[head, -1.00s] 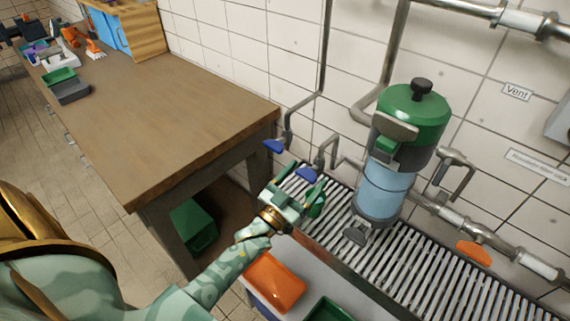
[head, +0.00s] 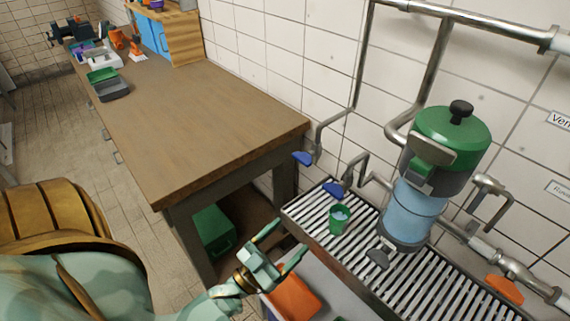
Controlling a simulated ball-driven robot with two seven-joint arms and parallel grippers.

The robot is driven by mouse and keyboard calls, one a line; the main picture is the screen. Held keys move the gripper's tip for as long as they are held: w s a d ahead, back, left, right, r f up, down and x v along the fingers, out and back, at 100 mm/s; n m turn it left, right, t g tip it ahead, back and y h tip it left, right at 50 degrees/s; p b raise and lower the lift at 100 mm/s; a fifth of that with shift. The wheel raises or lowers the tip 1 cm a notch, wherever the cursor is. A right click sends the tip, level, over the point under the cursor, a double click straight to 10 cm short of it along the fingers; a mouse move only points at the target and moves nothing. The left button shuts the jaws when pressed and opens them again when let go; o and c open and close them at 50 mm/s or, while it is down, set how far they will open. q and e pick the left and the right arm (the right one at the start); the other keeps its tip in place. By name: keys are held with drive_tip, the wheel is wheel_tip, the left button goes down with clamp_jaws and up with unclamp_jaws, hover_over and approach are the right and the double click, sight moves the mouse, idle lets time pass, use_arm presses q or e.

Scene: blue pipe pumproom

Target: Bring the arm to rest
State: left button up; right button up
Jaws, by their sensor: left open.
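My left gripper (head: 277,249) is open and empty, with its two fingers apart. It is in front of the slatted metal drain grate (head: 412,279), above the floor-side gap by the workbench. A green cup (head: 340,219) stands upright on the grate, apart from the fingers, with something light blue inside it. My right gripper is not in view.
A filter (head: 414,210) with a green lid and blue body stands over the grate. Blue-handled taps (head: 334,188) are on the wall pipes. A wooden workbench (head: 215,110) is at left. An orange bin (head: 292,294) is below the gripper.

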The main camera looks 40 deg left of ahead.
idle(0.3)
use_arm(q)
drive_tip(key=s+f+g+y, duration=0.1)
drive_tip(key=s+f+g, duration=0.25)
drive_tip(key=f, duration=0.55)
drive_tip(key=s+f+g+y, duration=0.1)
drive_tip(key=s+f+g, duration=0.25)
drive_tip(key=f, duration=0.45)
drive_tip(key=s+f+g+y, duration=0.1)
drive_tip(key=s+f+g, duration=0.25)
drive_tip(key=f, duration=0.55)
drive_tip(key=s+d+f+g, duration=0.1)
drive_tip(key=s+f+g, duration=0.4)
drive_tip(key=s, duration=0.8)
drive_tip(key=s+d+f+m+g, duration=0.1)
drive_tip(key=s+f+g, duration=0.5)
drive_tip(key=s, duration=0.7)
drive_tip(key=shift+d+f+m+y, duration=0.2)
drive_tip(key=shift+f+m+y, duration=0.1)
drive_tip(key=shift+f, duration=0.4)
